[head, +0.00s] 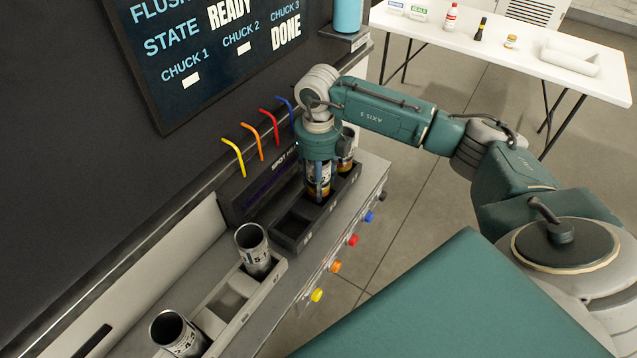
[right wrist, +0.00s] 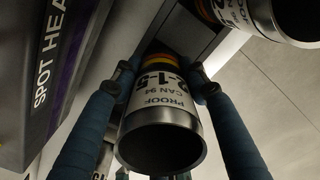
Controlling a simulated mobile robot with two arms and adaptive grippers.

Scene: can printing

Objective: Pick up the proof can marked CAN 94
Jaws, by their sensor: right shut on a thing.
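The proof can marked CAN 94 (right wrist: 160,110) is a white-labelled can with a dark open mouth and yellow, orange and red bands at its far end. My right gripper (right wrist: 160,80) has a finger on each side of it and is shut on it. In the head view the right gripper (head: 319,180) points down over the dark can holder (head: 311,237), with the can (head: 320,172) between its fingers. I cannot tell whether the can's base is clear of its slot. My left gripper is not in view.
Another labelled can (head: 346,150) stands close beside the held one in the holder, and shows in the right wrist view (right wrist: 262,15). Two metal cans (head: 253,250) (head: 178,335) stand in the pale rack at front left. Coloured hooks (head: 265,130) line the wall panel behind.

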